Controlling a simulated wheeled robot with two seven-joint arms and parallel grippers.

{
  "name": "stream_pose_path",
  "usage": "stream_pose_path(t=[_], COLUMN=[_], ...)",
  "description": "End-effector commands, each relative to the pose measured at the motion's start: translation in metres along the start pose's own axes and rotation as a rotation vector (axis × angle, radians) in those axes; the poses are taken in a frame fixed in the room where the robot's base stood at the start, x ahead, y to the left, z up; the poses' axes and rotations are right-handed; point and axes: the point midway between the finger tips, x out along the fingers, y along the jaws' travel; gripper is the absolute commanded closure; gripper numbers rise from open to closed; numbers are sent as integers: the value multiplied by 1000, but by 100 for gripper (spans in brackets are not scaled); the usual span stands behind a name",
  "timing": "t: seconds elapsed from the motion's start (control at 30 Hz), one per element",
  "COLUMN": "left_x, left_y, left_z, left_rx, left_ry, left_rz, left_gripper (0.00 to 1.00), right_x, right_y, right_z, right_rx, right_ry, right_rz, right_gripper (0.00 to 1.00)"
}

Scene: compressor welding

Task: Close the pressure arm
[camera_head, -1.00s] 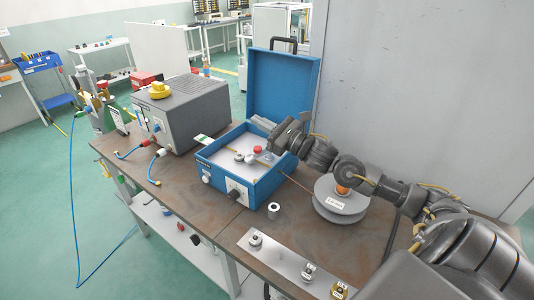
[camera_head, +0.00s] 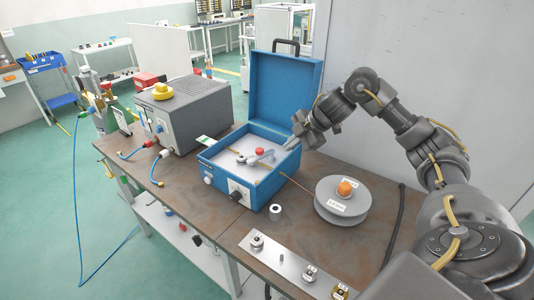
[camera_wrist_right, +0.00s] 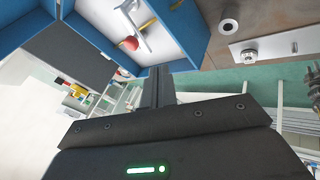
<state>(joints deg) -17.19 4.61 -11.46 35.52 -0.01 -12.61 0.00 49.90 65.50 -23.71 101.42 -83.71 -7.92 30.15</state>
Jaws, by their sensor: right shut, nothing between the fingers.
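The pressure arm, a light grey lever (camera_head: 266,158), lies low inside the open blue case (camera_head: 213,149) in the head view. A red knob (camera_head: 259,152) is beside it. The right wrist view also shows the lever (camera_wrist_right: 137,27) and the red knob (camera_wrist_right: 129,43) in the case. My right gripper (camera_head: 291,146) is shut and empty, above the right side of the case. Its closed fingers (camera_wrist_right: 158,82) show apart from the lever in the right wrist view. My left gripper is not in view.
The case's blue lid (camera_head: 287,97) stands open behind it. A grey power unit (camera_head: 190,110) is at the left. A wire spool (camera_head: 342,203), a metal ring (camera_head: 275,212) and a steel plate with fittings (camera_head: 285,265) are on the brown table. A grey wall (camera_head: 420,65) is behind my arm.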

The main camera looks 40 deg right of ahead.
Motion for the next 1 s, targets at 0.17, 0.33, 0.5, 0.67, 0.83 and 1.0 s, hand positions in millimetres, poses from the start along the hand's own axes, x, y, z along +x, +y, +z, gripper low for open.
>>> stream_pose_path(t=[0.17, 0.33, 0.5, 0.67, 0.83, 1.0], left_x=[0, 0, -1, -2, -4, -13], left_y=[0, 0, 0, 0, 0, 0], left_z=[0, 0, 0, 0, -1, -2], left_rx=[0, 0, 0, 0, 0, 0], left_ry=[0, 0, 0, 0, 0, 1], left_rz=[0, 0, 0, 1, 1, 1], left_gripper=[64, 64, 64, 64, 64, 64], right_x=[0, 1, 17, 47, 84, 104], right_y=[0, 0, -1, -1, -1, 13], right_z=[0, 0, -1, -2, -2, 0], right_rx=[147, 164, 164, 166, 166, 166], right_ry=[-1, 0, 3, 5, 5, 2], right_rz=[0, 0, -2, -4, -3, 2], right_gripper=[100, 100, 100, 100, 100, 100])
